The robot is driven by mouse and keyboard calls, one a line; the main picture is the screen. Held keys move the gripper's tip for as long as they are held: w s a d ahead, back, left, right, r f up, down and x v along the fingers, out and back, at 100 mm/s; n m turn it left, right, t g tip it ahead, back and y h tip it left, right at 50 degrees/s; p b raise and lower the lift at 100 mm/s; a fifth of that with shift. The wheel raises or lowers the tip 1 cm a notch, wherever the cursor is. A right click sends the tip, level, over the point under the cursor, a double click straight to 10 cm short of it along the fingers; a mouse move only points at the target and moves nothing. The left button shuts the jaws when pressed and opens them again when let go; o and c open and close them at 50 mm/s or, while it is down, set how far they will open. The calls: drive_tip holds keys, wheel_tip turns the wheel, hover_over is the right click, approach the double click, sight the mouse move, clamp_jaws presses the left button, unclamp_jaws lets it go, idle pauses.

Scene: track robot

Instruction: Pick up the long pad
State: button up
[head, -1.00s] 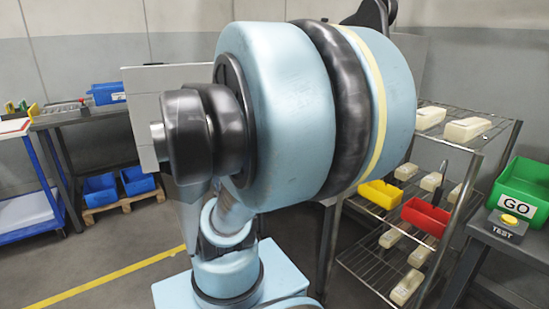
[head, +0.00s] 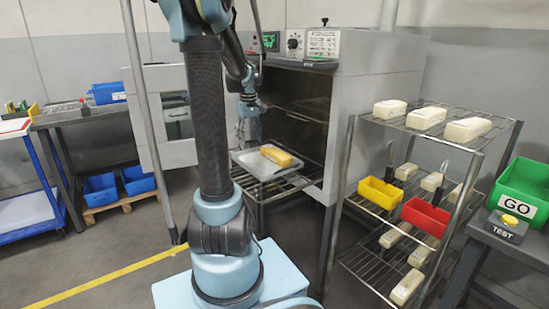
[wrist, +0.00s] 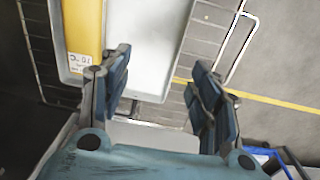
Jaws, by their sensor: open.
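A long yellow pad (head: 282,157) lies on a pale tray (head: 252,165) at the mouth of the oven. In the wrist view the pad (wrist: 83,32) is at the upper left, with a white label on its near end, and it runs out of the picture. My gripper (head: 248,128) is in front of the oven, near the tray's left part. In the wrist view my gripper (wrist: 160,78) is open with nothing between its fingers. Its left finger overlaps the tray's near edge beside the pad's labelled end; I cannot tell the height between them.
The oven (head: 375,105) stands open, its door (head: 172,110) swung out left. A wire rack (head: 352,185) at right holds cream pads (head: 390,109), a yellow bin (head: 380,192) and a red bin (head: 426,216). A green bin (head: 523,188) is farther right.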

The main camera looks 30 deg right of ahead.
hover_over(274, 149)
wheel_tip(274, 149, down, 3)
drive_tip(key=shift+w+f, duration=0.1)
drive_tip(key=shift+f, duration=0.1)
drive_tip(key=shift+d+f, duration=0.1)
drive_tip(key=shift+f, duration=0.5)
drive_tip(key=shift+s+a+f, duration=0.1)
drive_tip(key=shift+f, duration=1.5)
drive_tip(key=shift+s+a+f, duration=0.1)
drive_tip(key=shift+f, duration=1.45)
drive_tip(key=c, duration=0.8)
